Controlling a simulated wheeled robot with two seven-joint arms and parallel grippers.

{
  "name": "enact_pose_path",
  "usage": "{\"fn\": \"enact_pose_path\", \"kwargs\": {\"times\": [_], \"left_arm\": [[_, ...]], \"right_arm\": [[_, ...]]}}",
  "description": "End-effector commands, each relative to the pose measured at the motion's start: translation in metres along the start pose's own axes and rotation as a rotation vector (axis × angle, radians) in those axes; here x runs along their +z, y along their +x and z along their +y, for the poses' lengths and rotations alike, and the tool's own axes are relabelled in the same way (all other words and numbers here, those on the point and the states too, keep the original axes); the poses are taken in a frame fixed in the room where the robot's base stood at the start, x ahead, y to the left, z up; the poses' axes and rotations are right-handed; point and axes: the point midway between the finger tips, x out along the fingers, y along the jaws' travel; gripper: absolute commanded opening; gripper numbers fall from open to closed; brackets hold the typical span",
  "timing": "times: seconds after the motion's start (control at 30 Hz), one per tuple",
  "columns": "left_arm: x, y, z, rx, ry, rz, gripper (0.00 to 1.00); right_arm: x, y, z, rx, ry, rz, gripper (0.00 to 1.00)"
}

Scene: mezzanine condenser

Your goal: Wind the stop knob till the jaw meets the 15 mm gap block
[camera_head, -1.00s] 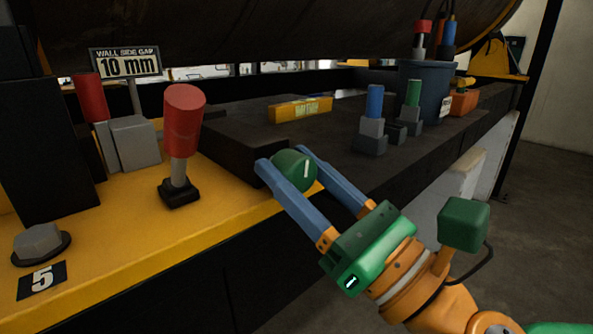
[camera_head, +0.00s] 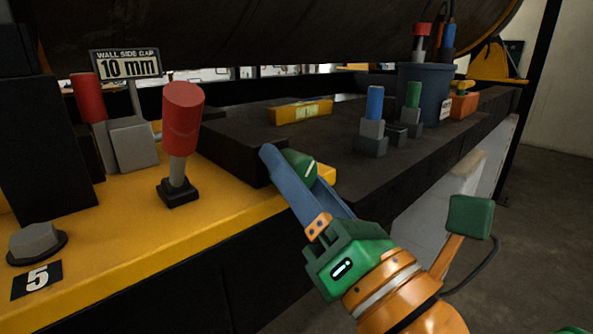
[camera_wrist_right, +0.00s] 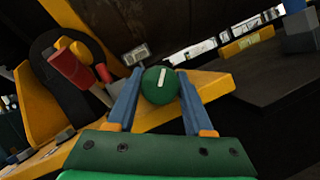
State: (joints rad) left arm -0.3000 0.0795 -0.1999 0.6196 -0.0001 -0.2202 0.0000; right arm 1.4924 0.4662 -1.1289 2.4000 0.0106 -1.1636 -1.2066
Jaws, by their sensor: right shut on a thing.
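The stop knob (camera_head: 300,163) is green with a white mark and sits at the front edge of the yellow bench. My right gripper (camera_head: 293,168) is shut on it, one blue finger on each side. In the right wrist view the knob (camera_wrist_right: 157,92) sits between the fingertips, its white mark nearly upright there. In the head view the near finger hides part of the knob. Gap blocks with blue (camera_head: 374,130) and green (camera_head: 411,115) handles stand on the dark slab (camera_head: 345,165). I cannot tell which block is 15 mm, or identify the jaw. My left gripper is out of view.
A sign reading 10 mm (camera_head: 128,65) stands at the back left. A red-handled lever (camera_head: 181,125) rises left of my gripper. A yellow block (camera_head: 300,112) lies on the slab. A blue bucket (camera_head: 425,95) holds more handled pieces. Floor at the right is clear.

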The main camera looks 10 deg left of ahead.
Motion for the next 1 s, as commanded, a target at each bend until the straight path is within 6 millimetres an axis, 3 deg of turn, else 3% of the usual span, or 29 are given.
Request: {"fn": "enact_pose_path", "kwargs": {"times": [0.43, 0.47, 0.53, 0.57, 0.87, 1.0], "left_arm": [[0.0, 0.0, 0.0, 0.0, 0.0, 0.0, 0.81], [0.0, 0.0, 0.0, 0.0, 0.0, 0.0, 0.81], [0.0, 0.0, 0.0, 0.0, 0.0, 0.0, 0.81], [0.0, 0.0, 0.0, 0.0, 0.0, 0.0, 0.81], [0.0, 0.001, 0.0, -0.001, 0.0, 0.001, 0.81], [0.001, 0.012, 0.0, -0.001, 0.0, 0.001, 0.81]], "right_arm": [[0.001, 0.0, 0.001, -0.002, 0.01, -0.002, 0.0], [0.001, 0.0, 0.001, -0.002, 0.01, -0.002, 0.57], [0.001, 0.0, 0.001, -0.002, 0.01, -0.002, 0.76], [0.001, 0.0, 0.001, -0.002, 0.01, -0.002, 0.81], [0.0, -0.001, 0.0, -0.003, 0.009, -0.002, 0.81], [-0.003, -0.018, -0.002, -0.001, 0.009, -0.003, 0.81]]}}
